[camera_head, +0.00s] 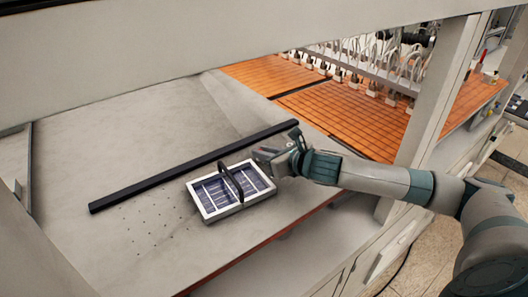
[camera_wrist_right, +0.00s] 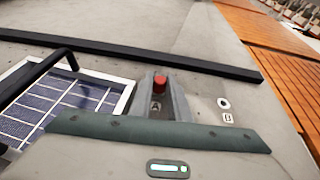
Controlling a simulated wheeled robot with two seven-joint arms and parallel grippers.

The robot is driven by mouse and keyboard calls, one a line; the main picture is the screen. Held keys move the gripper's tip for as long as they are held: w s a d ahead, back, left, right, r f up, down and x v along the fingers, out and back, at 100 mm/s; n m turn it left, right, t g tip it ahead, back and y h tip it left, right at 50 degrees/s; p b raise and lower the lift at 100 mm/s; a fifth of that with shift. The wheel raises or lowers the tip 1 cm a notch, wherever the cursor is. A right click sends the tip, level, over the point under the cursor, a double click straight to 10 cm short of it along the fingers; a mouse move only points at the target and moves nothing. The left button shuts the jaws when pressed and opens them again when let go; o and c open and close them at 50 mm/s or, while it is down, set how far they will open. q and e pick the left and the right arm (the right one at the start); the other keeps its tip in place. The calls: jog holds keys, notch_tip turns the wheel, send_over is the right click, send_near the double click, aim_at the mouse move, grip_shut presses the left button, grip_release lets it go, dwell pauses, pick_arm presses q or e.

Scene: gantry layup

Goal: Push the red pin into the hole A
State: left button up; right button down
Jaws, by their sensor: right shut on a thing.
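The red pin (camera_wrist_right: 160,85) shows in the right wrist view between the fingertips of my right gripper (camera_wrist_right: 161,79), which is shut on it. A letter A is on the grey surface just below the pin in that view. The pin covers the spot above the letter, so hole A is hidden, and I cannot tell how deep the pin sits. In the head view my right gripper (camera_head: 261,157) is low over the table, beside the right end of a white-framed tray; the pin is hidden there. My left gripper is not in view.
The white-framed tray (camera_head: 207,213) with a black handle lies close to the gripper. A long black bar (camera_head: 190,167) lies behind it. A dark hole (camera_wrist_right: 223,103) marked B is to the right in the wrist view. The grey table (camera_head: 90,120) is mostly clear.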

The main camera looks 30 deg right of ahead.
jog(key=shift+f, duration=0.3)
jog(key=c, duration=1.6)
grip_release()
jog(key=shift+s, duration=0.15)
jog(key=shift+s+d+r+b, duration=0.15)
jog(key=shift+s+r+b, duration=0.05)
jog(key=shift+s+b, duration=0.25)
jog(key=b+v, duration=0.5)
jog(key=v, duration=0.8)
jog(key=shift+s+r, duration=0.1)
jog(key=s+r+p, duration=0.1)
jog(key=p, duration=0.2)
jog(key=shift+s+d+r+p, duration=0.1)
jog(key=shift+d+p, duration=0.1)
jog(key=shift+p, duration=0.2)
jog(key=shift+s+r+p, duration=0.1)
jog(key=shift+s+p, duration=0.55)
jog(key=shift+p, duration=0.5)
jog(key=shift+s, duration=0.1)
